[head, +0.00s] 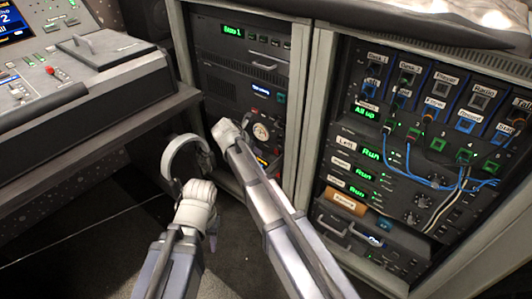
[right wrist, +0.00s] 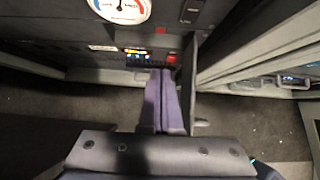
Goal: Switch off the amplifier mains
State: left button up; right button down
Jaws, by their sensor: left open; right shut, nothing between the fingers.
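The rack's left bay holds a panel with a round dial (head: 261,131), which also shows in the right wrist view (right wrist: 122,9). Below the dial in that view is a row of small coloured lights (right wrist: 137,50), with a small red switch (right wrist: 174,57) to its right. I cannot read its label or position. My right gripper (right wrist: 163,74) is shut and empty, its fingertips just below the red switch; contact cannot be told. In the head view my right gripper (head: 236,128) covers part of this panel. My left gripper (head: 196,190) is open, lower left, away from the panel.
A headphone-like ring (head: 172,160) hangs beside my left gripper. The right bay (head: 385,150) carries patch cables and green-lit units. A mixing desk (head: 60,85) stands at left. A dark upright edge (right wrist: 190,85) stands close right of my right fingers. Floor (head: 90,245) is clear.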

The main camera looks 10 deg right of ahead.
aim_at(276, 154)
jog(key=shift+w+d+r+b+x, duration=0.3)
jog(key=shift+b+x, duration=0.95)
jog(key=shift+x, duration=0.85)
jog(key=shift+w+d+r+b+x, duration=0.25)
jog(key=shift+b+x, duration=0.95)
jog(key=shift+x, duration=0.85)
jog(key=shift+w+d+r+b+x, duration=0.15)
jog(key=shift+d+r+b+x, duration=0.2)
jog(key=shift+b+x, duration=1.35)
jog(key=shift+w+d+f+p, duration=0.15)
jog(key=shift+f+p, duration=0.2)
jog(key=shift+p, duration=0.1)
jog(key=shift+w+d+f, duration=0.15)
